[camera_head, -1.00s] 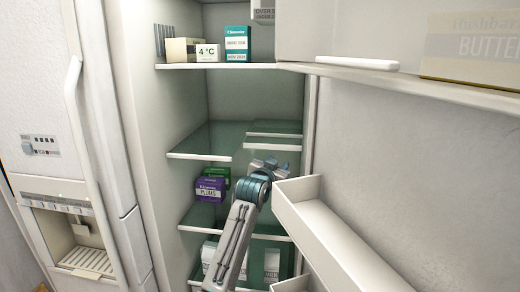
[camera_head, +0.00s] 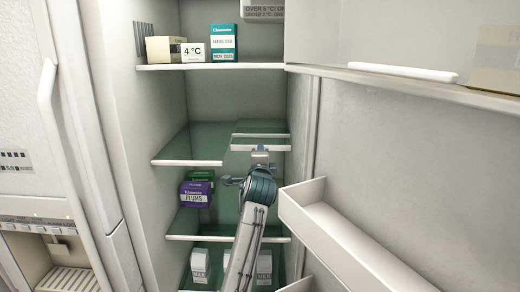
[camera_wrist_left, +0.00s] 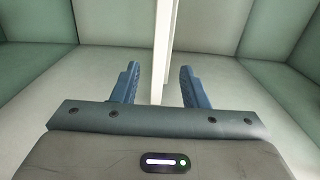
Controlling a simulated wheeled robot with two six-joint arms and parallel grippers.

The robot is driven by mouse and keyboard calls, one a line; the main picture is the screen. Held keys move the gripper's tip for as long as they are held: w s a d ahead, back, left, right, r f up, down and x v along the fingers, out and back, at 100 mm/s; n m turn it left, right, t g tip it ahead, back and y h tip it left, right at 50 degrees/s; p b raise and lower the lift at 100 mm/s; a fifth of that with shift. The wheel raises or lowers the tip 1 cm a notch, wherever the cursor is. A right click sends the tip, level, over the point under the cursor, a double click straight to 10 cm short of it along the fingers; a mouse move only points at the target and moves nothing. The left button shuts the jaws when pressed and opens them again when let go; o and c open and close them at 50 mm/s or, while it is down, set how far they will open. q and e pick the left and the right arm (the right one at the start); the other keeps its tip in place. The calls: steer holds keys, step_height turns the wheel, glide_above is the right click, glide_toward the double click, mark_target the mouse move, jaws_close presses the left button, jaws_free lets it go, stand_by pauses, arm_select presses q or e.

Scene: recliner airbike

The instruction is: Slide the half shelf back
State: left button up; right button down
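The half shelf (camera_head: 262,148) is a short glass panel with white trim at the right of the fridge's middle level. It sits beside a wider glass shelf part (camera_head: 187,162) on the left. My left gripper (camera_head: 260,157) is at its front edge in the head view, its fingers small and partly hidden by the wrist. In the left wrist view, the two blue fingers (camera_wrist_left: 158,87) are apart, with a white edge-on strip (camera_wrist_left: 165,45) between them. A gap shows on both sides of the strip. My right gripper is not in view.
A purple plums box (camera_head: 195,194) and a green box stand on the level below. White cartons (camera_head: 200,265) stand at the bottom. Small boxes (camera_head: 223,42) sit on the top shelf. The open door's bin (camera_head: 340,240) is close to the arm's right.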

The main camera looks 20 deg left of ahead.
arm_select(q)
steer(key=p+x, duration=0.1)
steer(key=x, duration=0.5)
jaws_close()
